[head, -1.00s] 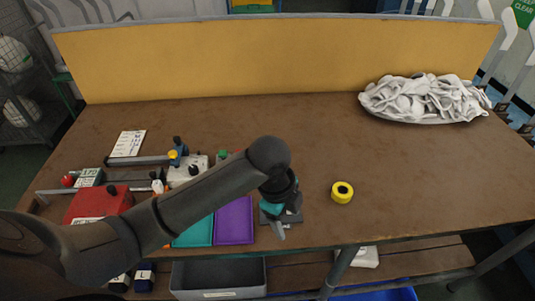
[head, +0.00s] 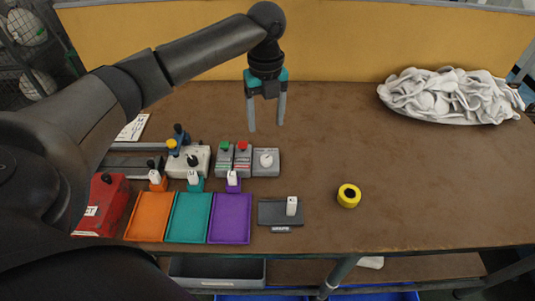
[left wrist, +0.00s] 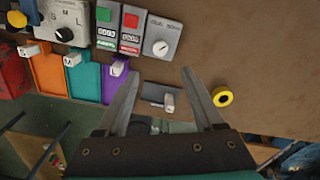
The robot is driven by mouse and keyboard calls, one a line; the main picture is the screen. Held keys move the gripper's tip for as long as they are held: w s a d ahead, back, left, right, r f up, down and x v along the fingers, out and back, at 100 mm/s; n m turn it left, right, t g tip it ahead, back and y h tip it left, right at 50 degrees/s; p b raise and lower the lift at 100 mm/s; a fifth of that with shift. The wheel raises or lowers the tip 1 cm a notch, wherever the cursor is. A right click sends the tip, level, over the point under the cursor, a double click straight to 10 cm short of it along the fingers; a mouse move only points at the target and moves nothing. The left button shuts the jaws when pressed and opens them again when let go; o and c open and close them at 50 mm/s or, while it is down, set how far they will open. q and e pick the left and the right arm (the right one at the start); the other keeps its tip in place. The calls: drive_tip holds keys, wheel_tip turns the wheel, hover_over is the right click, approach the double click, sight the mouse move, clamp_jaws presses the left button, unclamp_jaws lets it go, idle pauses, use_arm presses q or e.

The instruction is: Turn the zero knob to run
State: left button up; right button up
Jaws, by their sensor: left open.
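A grey box (head: 267,170) with a round white knob (head: 266,160) stands at the right end of the row of control boxes. The knob also shows in the left wrist view (left wrist: 160,47), with a small pointer mark. Its lettering is too small to read surely. My left gripper (head: 267,127) is open and empty, pointing down, and appears above and behind the knob box in the head view. In the left wrist view the knob lies just beyond the gap between the open fingers (left wrist: 160,71). The right gripper does not show.
A box with a green button (head: 225,147) and one with a red button (head: 243,146) adjoin the knob box. Orange, teal and purple trays (head: 230,218), a gauge plate (head: 267,214) and a yellow roll (head: 349,195) lie in front. A sock pile (head: 450,97) is back right.

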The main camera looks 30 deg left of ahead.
sight(266, 158)
use_arm(q)
wheel_tip(266, 158, down, 13)
drive_tip(key=b, duration=0.3)
drive_tip(key=shift+c, duration=0.3)
clamp_jaws()
